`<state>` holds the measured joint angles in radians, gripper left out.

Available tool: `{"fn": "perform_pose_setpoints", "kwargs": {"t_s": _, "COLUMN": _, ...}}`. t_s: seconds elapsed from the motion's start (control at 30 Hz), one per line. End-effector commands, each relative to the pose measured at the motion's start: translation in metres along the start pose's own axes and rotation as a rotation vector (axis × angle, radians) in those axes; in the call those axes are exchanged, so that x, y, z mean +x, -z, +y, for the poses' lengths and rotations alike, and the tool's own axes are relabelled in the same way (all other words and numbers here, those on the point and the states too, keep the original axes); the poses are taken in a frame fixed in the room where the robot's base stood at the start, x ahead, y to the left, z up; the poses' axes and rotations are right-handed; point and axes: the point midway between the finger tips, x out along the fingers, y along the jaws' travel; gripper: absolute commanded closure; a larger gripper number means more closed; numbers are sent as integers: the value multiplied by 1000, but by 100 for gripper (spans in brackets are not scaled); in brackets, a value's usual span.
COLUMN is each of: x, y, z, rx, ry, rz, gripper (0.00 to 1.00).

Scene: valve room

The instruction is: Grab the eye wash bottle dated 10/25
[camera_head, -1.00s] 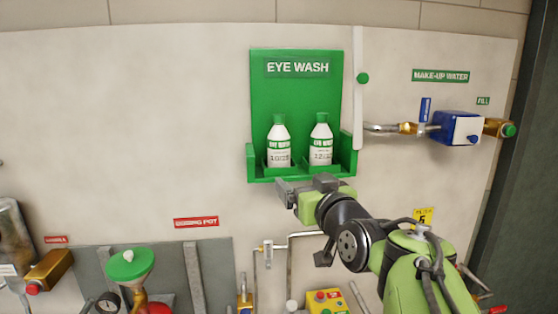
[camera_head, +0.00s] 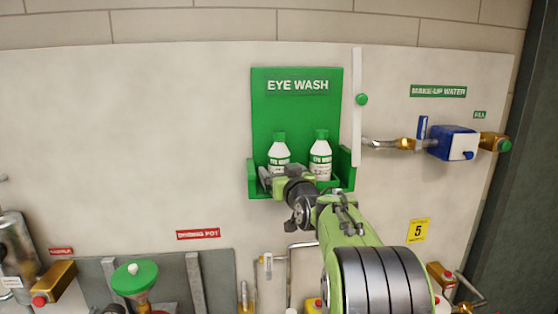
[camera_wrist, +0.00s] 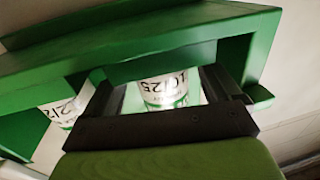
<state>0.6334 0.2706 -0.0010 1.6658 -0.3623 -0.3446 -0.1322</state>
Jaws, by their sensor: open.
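The eye wash bottle dated 10/25 (camera_head: 279,150) stands upright on the left of the green eye wash holder. In the wrist view its white label (camera_wrist: 165,90) reads 10/25, turned upside down. My gripper (camera_head: 275,178) is at the holder's front, low on this bottle, and hides its lower part in the head view. In the wrist view the open dark fingers (camera_wrist: 163,82) lie either side of the bottle, with gaps visible. A second white bottle with a green cap (camera_head: 320,155) stands to the right; its label (camera_wrist: 65,110) starts with 12 and is partly hidden.
The green holder (camera_head: 297,112) has a low front lip (camera_wrist: 140,70) and side walls near my fingers. A white post with a green knob (camera_head: 361,99) stands right of it. A blue valve box (camera_head: 454,143) and pipes are farther right.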

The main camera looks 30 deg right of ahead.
Motion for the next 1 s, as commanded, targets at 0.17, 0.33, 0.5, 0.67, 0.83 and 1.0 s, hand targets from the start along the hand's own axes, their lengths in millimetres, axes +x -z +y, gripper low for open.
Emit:
{"fn": "perform_pose_setpoints", "kwargs": {"t_s": 0.17, "x": -1, "y": -1, "z": 0, "rx": 0, "ry": 1, "rz": 0, "gripper": 16}}
{"fn": "perform_pose_setpoints", "kwargs": {"t_s": 0.33, "x": -1, "y": -1, "z": 0, "rx": 0, "ry": 1, "rz": 0, "gripper": 42}}
{"fn": "perform_pose_setpoints", "kwargs": {"t_s": 0.5, "x": -1, "y": -2, "z": 0, "rx": 0, "ry": 1, "rz": -1, "gripper": 68}}
{"fn": "perform_pose_setpoints", "kwargs": {"t_s": 0.67, "x": -1, "y": 0, "z": 0, "rx": 0, "ry": 1, "rz": 2, "gripper": 81}}
{"fn": "perform_pose_setpoints", "kwargs": {"t_s": 0.83, "x": -2, "y": 0, "z": 0, "rx": 0, "ry": 1, "rz": 2, "gripper": 81}}
{"fn": "perform_pose_setpoints", "kwargs": {"t_s": 1.0, "x": -5, "y": 16, "z": -1, "rx": -2, "ry": 2, "rz": 5, "gripper": 81}}
